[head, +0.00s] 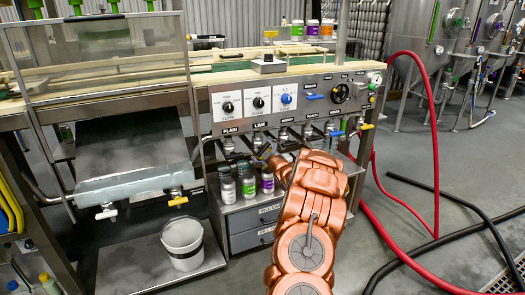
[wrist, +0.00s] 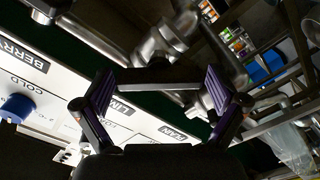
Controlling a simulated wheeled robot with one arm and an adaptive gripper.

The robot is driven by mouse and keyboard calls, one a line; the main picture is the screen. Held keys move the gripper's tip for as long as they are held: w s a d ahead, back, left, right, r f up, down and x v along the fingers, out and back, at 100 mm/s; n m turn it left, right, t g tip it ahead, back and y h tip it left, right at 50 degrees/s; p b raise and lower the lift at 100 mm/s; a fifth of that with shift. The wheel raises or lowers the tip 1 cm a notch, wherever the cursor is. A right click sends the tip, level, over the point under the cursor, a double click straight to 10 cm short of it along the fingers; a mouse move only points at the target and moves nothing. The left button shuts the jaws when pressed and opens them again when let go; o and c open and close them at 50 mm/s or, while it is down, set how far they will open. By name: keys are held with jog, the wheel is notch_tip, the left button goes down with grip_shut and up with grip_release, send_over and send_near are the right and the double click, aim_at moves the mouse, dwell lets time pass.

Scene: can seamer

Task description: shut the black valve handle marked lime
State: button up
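The lime valve (head: 258,138) is below its label on the seamer's front panel, second from the left in the head view. In the wrist view, a black bar (wrist: 155,78), seemingly its handle, lies across between my fingers, in front of a silver valve body (wrist: 165,40). The partly covered lime label (wrist: 122,107) shows behind. My gripper (wrist: 160,95) is open, its purple-padded fingers wide apart, one at each end of the bar. I cannot tell whether they touch it. In the head view my copper arm hides most of the gripper.
Other valves line the panel (head: 325,100), including one beside the berry label (wrist: 22,55). Bottles (head: 248,183) stand on a grey drawer unit (head: 250,218) just below. A white bucket (head: 183,243) stands lower left. Red (head: 435,150) and black hoses lie to the right.

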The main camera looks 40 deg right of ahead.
jog(key=c, duration=0.9)
jog(key=shift+r+m+p, duration=0.15)
jog(key=shift+m+p, duration=0.15)
jog(key=shift+p, duration=0.25)
jog(key=shift+r+m+p, duration=0.15)
jog(key=shift+m+p, duration=0.35)
jog(key=shift+p, duration=0.35)
jog(key=m+p, duration=0.3)
jog(key=p, duration=0.1)
jog(key=shift+s+d+f+m+p, duration=0.1)
jog(key=shift+f+m+p, duration=0.05)
jog(key=shift+m+p, duration=0.85)
jog(key=shift+d+f+m+p, duration=0.1)
jog(key=shift+m+p, duration=0.7)
jog(key=shift+m, duration=0.4)
jog(key=o, duration=1.1)
